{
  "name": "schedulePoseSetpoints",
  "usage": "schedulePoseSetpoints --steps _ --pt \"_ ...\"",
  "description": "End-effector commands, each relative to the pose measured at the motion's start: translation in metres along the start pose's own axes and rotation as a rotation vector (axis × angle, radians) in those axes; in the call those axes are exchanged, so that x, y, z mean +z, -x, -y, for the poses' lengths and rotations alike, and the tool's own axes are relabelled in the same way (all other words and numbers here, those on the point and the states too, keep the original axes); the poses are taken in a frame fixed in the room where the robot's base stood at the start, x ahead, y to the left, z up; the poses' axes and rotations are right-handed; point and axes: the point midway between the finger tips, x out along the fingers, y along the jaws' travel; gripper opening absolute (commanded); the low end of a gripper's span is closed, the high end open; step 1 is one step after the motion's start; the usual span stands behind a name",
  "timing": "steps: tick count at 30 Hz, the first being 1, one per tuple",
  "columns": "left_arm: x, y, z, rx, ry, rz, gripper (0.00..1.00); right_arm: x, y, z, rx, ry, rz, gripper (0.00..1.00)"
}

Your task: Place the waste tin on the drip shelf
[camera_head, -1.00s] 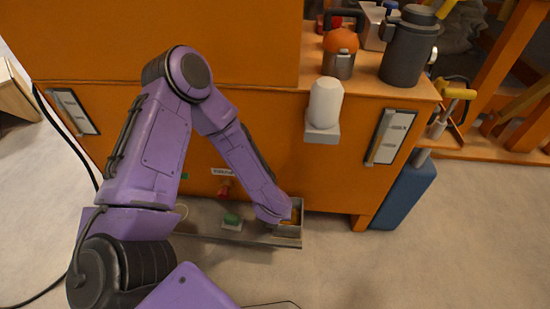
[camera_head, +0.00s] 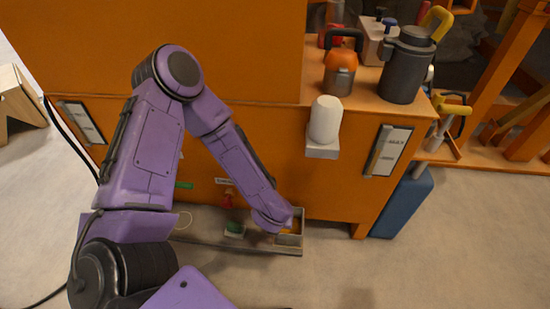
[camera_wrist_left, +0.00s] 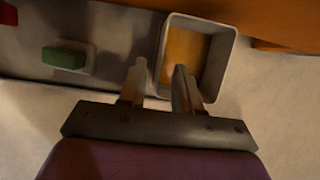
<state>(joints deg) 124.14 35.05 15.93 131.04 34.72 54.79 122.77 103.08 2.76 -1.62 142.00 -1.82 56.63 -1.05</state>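The waste tin, a grey open-topped box (camera_head: 301,226) with an amber inside, is at the right end of the drip shelf. It also shows in the left wrist view (camera_wrist_left: 229,62). The drip shelf (camera_head: 207,231) is a long grey metal ledge low on the orange cabinet. My left gripper (camera_wrist_left: 160,68) is at the tin's near left side. Its two fingers are apart, one outside the tin's left wall and one over its inside; I cannot tell whether they touch it. In the head view my left wrist hides the fingertips. My right gripper is not in view.
A green button (camera_wrist_left: 64,57) sits on the shelf left of the tin. A red knob (camera_head: 227,200) is above the shelf. A white cylinder on a bracket (camera_head: 325,120) sticks out from the cabinet front. A blue case (camera_head: 403,203) stands at right. The front floor is clear.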

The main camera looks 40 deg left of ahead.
Motion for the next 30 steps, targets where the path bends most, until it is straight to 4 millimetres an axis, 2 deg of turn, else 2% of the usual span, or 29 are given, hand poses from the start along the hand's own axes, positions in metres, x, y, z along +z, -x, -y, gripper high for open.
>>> schedulePoseSetpoints --steps 1,6,11,15,17,20,23,24,27,30 --pt "0.003 0.019 0.001 -0.003 0.0 0.0 0.33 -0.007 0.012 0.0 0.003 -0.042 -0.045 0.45" --pt "0.002 0.052 0.0 -0.001 0.0 0.0 0.33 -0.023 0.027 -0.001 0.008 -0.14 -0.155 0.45" --pt "0.001 0.063 0.0 0.0 0.001 0.0 0.33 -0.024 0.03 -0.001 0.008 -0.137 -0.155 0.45" --pt "-0.001 0.062 0.0 0.002 -0.008 0.0 0.33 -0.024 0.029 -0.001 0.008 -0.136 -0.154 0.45" --pt "-0.005 0.059 -0.004 0.012 -0.077 0.0 0.33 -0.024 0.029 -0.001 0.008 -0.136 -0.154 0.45" --pt "-0.025 0.046 -0.021 0.056 -0.433 -0.005 0.33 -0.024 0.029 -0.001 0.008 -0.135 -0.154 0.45" --pt "-0.057 0.03 -0.049 0.106 -1.059 -0.037 0.33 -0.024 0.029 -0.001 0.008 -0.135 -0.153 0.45" --pt "-0.07 0.024 -0.06 0.116 -1.34 -0.057 0.33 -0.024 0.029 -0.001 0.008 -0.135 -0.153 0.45" --pt "-0.101 0.015 -0.086 0.107 -2.01 -0.111 0.33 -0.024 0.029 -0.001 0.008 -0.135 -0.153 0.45" --pt "-0.125 0.012 -0.104 0.062 -2.559 -0.147 0.33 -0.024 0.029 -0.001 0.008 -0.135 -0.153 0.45"
